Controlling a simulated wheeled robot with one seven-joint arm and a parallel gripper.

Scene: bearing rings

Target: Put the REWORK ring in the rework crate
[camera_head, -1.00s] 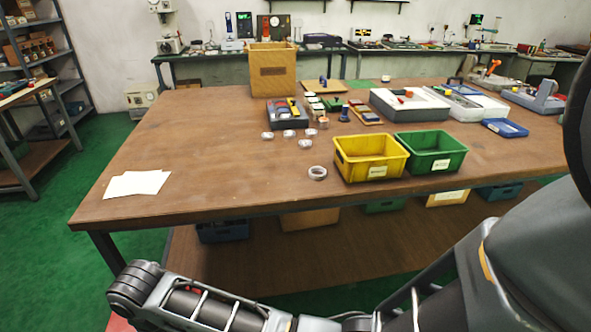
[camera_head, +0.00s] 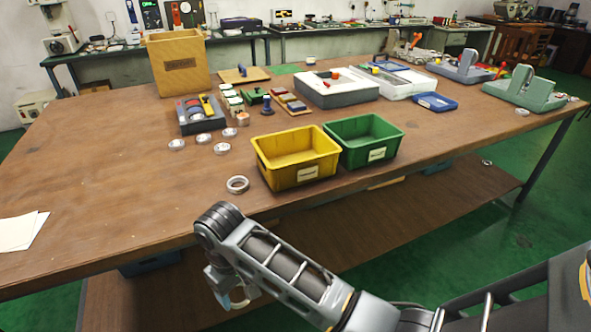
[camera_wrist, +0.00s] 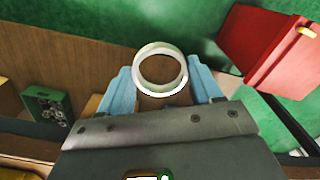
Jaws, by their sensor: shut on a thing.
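My gripper (camera_wrist: 161,84) is shut on a pale metal ring (camera_wrist: 160,91), held between its two blue fingers. In the head view my gripper (camera_head: 229,298) hangs low in front of the table edge, with part of the ring (camera_head: 240,304) showing. A yellow crate (camera_head: 303,172) and a green crate (camera_head: 376,155) stand side by side at the table's front. Any marking on the held ring is unreadable.
Another ring (camera_head: 238,184) lies left of the yellow crate, with several smaller rings (camera_head: 203,138) behind it. A grey tray (camera_head: 201,125), a wooden box (camera_head: 178,66) and paper (camera_head: 20,231) are on the table (camera_head: 110,180). The left table area is mostly clear. A red box (camera_wrist: 262,50) shows in the wrist view.

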